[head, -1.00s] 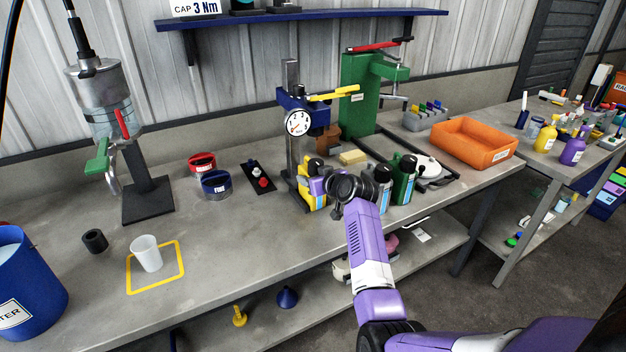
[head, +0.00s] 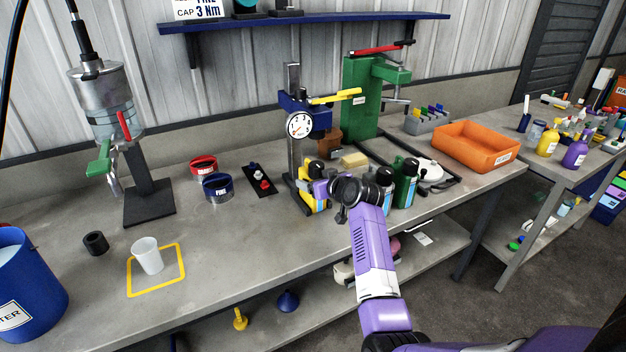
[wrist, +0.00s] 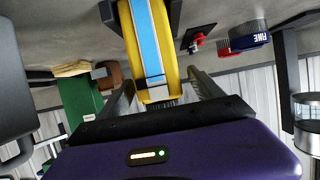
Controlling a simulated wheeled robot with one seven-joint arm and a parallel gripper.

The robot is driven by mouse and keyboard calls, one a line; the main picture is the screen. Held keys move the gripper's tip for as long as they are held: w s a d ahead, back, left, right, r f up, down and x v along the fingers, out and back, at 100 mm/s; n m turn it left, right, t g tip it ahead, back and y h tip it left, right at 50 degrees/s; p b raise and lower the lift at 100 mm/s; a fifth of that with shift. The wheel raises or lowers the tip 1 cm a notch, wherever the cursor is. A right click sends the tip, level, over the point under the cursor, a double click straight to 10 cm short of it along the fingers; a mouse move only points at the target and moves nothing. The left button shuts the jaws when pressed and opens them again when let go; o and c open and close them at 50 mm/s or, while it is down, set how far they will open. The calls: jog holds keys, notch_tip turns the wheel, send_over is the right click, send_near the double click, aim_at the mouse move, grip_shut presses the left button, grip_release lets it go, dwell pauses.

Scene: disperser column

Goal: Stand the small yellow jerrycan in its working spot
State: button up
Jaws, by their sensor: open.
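The small yellow jerrycan (head: 318,207) with a blue label stands upright at the foot of the dial-gauge stand (head: 294,150). My gripper (head: 322,188) is at the jerrycan, partly hiding it in the head view. In the wrist view, the jerrycan (wrist: 163,45) lies between the two fingers of my open gripper (wrist: 145,15). Contact with the fingers cannot be told. A yellow square outline (head: 182,272) is marked on the bench at the front left, with a translucent cup (head: 147,257) in it.
A dark can (head: 384,190) and a green can (head: 405,185) stand close right of my gripper. Red (head: 203,166) and blue (head: 217,187) bands and a small black plate (head: 258,179) lie left of the stand. An orange tray (head: 475,146) is farther right. The front middle bench is clear.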

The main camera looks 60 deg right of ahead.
jog(key=shift+v, duration=2.9)
